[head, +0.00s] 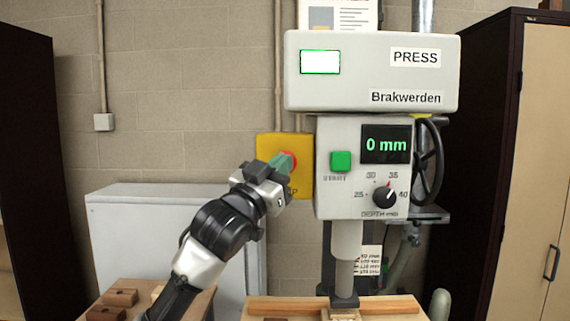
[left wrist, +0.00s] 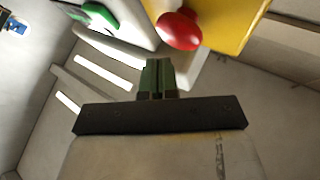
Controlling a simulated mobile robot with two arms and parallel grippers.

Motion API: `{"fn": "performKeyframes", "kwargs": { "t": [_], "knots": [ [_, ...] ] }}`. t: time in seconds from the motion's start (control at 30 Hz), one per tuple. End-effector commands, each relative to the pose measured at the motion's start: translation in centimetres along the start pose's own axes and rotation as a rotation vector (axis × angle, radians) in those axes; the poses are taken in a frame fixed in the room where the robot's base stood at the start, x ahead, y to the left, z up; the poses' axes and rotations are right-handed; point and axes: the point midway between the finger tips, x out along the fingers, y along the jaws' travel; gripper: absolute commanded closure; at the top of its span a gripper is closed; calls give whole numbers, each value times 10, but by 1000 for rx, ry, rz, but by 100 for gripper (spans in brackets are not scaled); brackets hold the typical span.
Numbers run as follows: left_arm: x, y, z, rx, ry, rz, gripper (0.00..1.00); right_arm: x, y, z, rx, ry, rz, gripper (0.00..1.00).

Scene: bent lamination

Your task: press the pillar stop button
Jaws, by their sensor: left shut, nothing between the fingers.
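The red stop button (head: 293,158) sits on a yellow plate (head: 268,146) left of the press head, largely hidden behind my left gripper (head: 283,163). My left gripper is shut and empty, its green fingers pointing at the button in the head view. In the left wrist view the round red button (left wrist: 180,30) shows whole on the yellow plate (left wrist: 232,20). The shut green fingertips (left wrist: 157,62) lie just below and left of it there. A small gap shows in that picture; I cannot tell the exact depth between them. My right gripper is not in view.
The press (head: 372,72) stands right of the yellow plate, with a green START button (head: 341,161), a "0 mm" display (head: 386,144) and a depth knob (head: 384,196). A grey cabinet (head: 150,225) stands behind my left arm. Wooden blocks (head: 121,297) lie at lower left.

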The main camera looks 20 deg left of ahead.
Motion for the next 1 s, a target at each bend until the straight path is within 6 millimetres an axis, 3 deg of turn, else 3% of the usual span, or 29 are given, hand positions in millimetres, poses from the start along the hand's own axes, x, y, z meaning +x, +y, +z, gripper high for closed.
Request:
{"fn": "performKeyframes", "kwargs": {
  "t": [1.0],
  "knots": [
    [6,-4,3,0,-1,0,100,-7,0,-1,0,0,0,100]
  ]
}}
